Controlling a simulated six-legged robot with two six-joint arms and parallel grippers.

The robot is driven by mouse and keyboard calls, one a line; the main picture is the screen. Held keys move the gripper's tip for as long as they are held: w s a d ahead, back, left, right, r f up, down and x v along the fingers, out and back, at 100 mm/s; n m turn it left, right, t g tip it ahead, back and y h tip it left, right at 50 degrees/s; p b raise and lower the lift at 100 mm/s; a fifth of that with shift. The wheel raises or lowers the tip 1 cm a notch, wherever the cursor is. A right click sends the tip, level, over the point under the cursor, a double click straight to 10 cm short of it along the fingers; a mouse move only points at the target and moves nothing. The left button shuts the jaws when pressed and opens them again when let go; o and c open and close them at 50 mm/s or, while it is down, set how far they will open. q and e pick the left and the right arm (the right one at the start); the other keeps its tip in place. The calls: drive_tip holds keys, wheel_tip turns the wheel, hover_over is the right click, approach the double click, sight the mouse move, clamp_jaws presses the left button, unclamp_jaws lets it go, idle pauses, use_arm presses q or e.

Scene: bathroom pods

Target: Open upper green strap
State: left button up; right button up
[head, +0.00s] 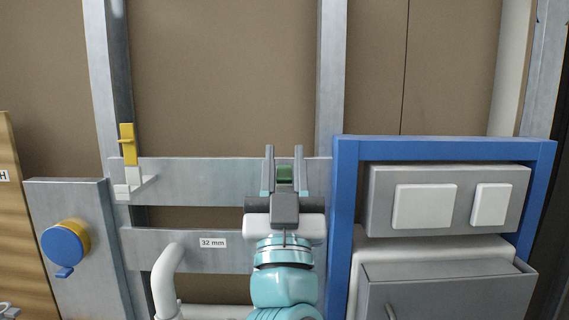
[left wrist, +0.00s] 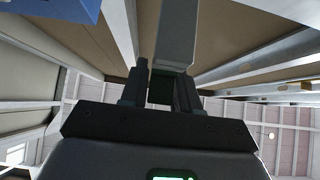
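The green strap (head: 285,174) shows as a small green block at the right part of the upper grey metal rail. My left gripper (head: 284,168) points up at it from below, with one finger on each side of it. The fingers stand apart, and whether they touch the strap is hard to tell. In the left wrist view the strap (left wrist: 161,88) is a dark green piece between the two fingers of the left gripper (left wrist: 160,82), in front of a pale grey bar. The strap's lower part is hidden by my gripper. My right gripper is not in view.
A yellow strap or clip (head: 128,145) stands on a white bracket at the rail's left. A blue-framed panel (head: 345,200) with white plates is close on the right. A white pipe (head: 165,275) and a blue round knob (head: 64,246) are lower left. A rail label reads "32 mm".

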use_arm(q)
clamp_jaws()
drive_tip(key=shift+r, duration=0.1)
